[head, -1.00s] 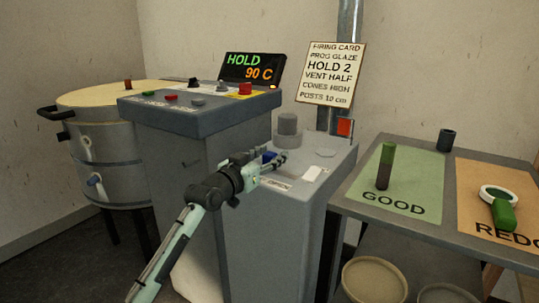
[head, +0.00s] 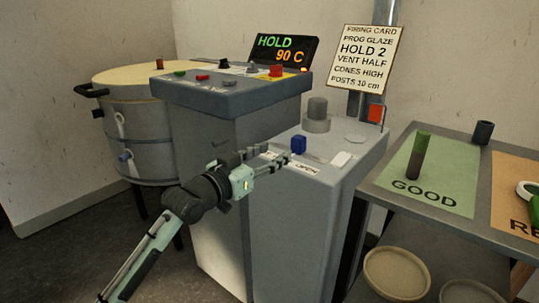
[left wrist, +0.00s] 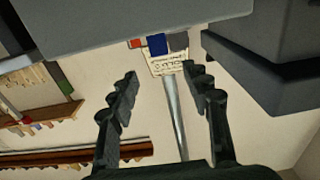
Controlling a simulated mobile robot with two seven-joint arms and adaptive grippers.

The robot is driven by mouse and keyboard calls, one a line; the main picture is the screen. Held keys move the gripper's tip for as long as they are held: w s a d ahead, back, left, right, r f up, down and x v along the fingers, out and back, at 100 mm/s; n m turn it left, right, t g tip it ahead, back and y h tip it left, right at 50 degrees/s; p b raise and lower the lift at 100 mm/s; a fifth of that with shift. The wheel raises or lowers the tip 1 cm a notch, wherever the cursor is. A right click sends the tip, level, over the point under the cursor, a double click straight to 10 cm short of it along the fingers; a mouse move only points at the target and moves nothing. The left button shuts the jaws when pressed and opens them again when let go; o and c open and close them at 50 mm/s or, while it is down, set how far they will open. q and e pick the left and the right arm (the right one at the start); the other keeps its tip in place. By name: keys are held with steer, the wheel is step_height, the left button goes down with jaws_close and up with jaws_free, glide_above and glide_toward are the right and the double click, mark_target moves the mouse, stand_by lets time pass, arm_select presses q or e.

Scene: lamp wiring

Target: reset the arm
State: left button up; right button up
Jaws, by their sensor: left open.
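My left gripper (head: 272,158) is open and empty. It is in front of the lower grey cabinet's (head: 300,205) top, to the left of a small blue lever or knob (head: 298,145), and looks apart from it. In the left wrist view both fingers of the gripper (left wrist: 160,85) are spread with nothing between them. The blue piece (left wrist: 157,44) shows beyond the fingertips there, by the cabinet edge. My right gripper is not in view.
A control box (head: 235,92) with knobs and a display (head: 283,50) reading HOLD 90 C stands behind. A round kiln (head: 140,130) is at left. A table (head: 455,232) with GOOD and REDO mats is at right. The floor at front left looks clear.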

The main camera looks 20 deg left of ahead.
arm_select(q)
steer(key=shift+s, duration=0.25)
steer(key=s+a+f+g+y, duration=0.1)
steer(key=s+f+g, duration=0.15)
steer(key=f, duration=0.55)
steer(key=s+a+f+n+g+y+p, duration=0.15)
steer(key=s+f, duration=0.25)
steer(key=f, duration=0.4)
steer(key=s+f+g+y, duration=0.2)
steer(key=s+f, duration=0.2)
steer(key=f, duration=0.5)
steer(key=s+a+f+g+y, duration=0.1)
steer(key=s+f+g, duration=0.3)
steer(key=s+f, duration=0.4)
steer(key=s+a+f+g+y, duration=0.2)
steer(key=s+f, duration=0.5)
steer(key=s, duration=0.7)
steer(key=shift+a+f+n+g, duration=0.45)
steer(key=shift+a+g, duration=0.25)
steer(key=shift+g, duration=0.3)
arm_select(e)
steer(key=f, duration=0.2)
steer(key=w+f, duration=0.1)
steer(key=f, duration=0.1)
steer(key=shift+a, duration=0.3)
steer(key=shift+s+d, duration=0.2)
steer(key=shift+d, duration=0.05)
